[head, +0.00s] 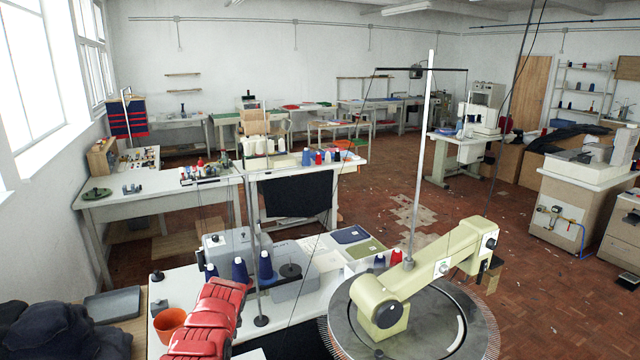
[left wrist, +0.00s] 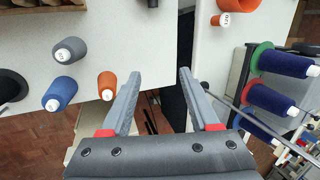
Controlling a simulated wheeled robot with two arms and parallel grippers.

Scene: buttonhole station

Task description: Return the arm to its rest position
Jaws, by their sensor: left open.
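My left gripper (left wrist: 160,85) is open in the left wrist view, with its two grey fingers apart and nothing between them. Beyond the fingers are the edge of a white table (left wrist: 120,25) and a dark gap. My red left arm (head: 208,318) reaches in at the bottom of the head view, over the front white worktable (head: 300,318). Its gripper cannot be made out there. My right arm and gripper are not in either view.
Blue thread cones (head: 240,270), an orange pot (head: 170,324) and a thin upright pole stand close to my arm. A cream machine (head: 410,285) on a round dial is to the right. Dark cloth (head: 60,330) lies at left. Brick-patterned floor is open beyond.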

